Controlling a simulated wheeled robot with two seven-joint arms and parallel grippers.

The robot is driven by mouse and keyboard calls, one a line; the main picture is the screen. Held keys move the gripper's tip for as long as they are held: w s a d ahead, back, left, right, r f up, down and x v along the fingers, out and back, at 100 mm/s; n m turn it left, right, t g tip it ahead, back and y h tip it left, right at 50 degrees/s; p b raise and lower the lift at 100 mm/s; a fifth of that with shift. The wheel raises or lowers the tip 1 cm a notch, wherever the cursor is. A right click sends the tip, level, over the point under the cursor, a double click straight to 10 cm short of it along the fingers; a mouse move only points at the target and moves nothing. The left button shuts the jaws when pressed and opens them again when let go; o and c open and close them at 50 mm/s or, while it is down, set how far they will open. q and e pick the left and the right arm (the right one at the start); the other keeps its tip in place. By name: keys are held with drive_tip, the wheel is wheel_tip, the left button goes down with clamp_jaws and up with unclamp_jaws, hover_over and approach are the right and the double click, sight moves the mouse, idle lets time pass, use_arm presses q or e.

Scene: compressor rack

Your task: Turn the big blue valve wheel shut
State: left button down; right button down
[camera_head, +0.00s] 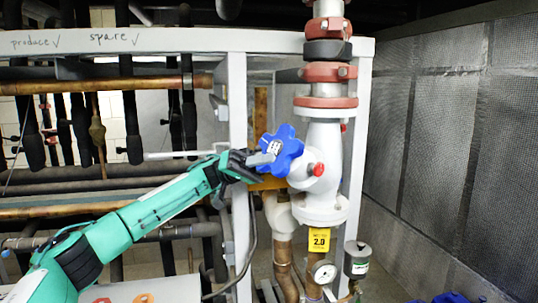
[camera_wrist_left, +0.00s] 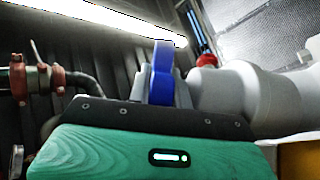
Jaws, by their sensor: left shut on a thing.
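The big blue valve wheel (camera_head: 287,147) is on the left side of a thick white vertical pipe (camera_head: 324,160). My left gripper (camera_head: 262,159) reaches in from the left and is shut on the wheel's near rim. In the left wrist view the blue wheel (camera_wrist_left: 161,75) stands edge-on just beyond my gripper body, beside the white valve body (camera_wrist_left: 235,90). The fingertips are mostly hidden there. My right gripper is not in view.
A white frame post (camera_head: 238,120) stands just behind my left wrist. A small red knob (camera_head: 317,169), a yellow tag (camera_head: 319,240) and a pressure gauge (camera_head: 324,272) are near the valve. A grey panelled wall (camera_head: 450,130) closes the right side.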

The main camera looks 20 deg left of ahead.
use_arm(q)
drive_tip(key=shift+r, duration=0.1)
idle(0.4)
drive_tip(key=c, duration=1.3)
unclamp_jaws()
